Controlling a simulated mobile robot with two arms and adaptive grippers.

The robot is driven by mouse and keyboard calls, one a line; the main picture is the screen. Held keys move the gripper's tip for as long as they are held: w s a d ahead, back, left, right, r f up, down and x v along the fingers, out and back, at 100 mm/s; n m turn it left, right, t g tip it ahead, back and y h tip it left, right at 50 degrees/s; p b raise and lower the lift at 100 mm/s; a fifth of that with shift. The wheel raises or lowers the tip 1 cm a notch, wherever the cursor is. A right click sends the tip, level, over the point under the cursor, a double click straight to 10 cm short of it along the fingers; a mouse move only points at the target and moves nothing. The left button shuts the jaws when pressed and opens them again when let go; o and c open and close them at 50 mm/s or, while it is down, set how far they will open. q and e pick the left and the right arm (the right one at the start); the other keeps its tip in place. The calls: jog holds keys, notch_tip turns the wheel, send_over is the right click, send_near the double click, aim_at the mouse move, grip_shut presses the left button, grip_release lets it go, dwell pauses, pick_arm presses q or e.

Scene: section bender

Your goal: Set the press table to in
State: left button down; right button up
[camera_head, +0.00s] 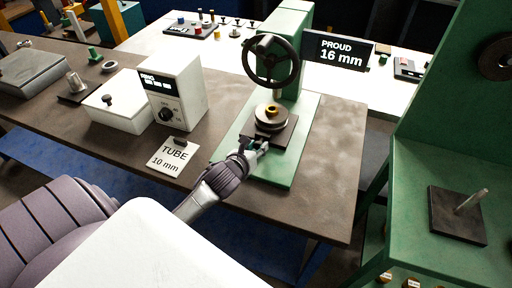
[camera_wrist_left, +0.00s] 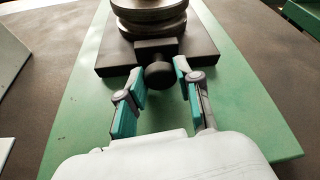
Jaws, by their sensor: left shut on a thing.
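The press table is a dark square plate (camera_head: 283,137) on the green press base (camera_head: 301,155), with a round stacked disc (camera_head: 270,118) on it and a brass-coloured piece on top. In the left wrist view the plate (camera_wrist_left: 112,58) has a short stem with a dark round knob (camera_wrist_left: 159,76) at its near edge. My left gripper (camera_head: 257,147) reaches this near edge. In the left wrist view its teal-padded fingers (camera_wrist_left: 161,82) stand on either side of the knob, shut on it. The right gripper is not in view.
A black handwheel (camera_head: 271,58) hangs above the disc. A sign (camera_head: 340,50) reads "PROUD 16 mm". Left of the press are a white control box (camera_head: 185,92), a "TUBE 10 mm" card (camera_head: 172,160) and a white lidded box (camera_head: 118,110). A green machine (camera_head: 440,140) stands at the right.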

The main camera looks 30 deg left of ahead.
aim_at(261, 136)
pick_arm(q)
jog(key=w, duration=0.2)
jog(key=w+a+p, duration=0.1)
jog(key=w, duration=0.1)
jog(key=shift+w+r, duration=0.2)
jog(key=shift+w, duration=0.1)
jog(key=shift+w+a+f, duration=0.15)
jog(key=shift+w, duration=0.15)
jog(key=c, duration=0.8)
grip_release()
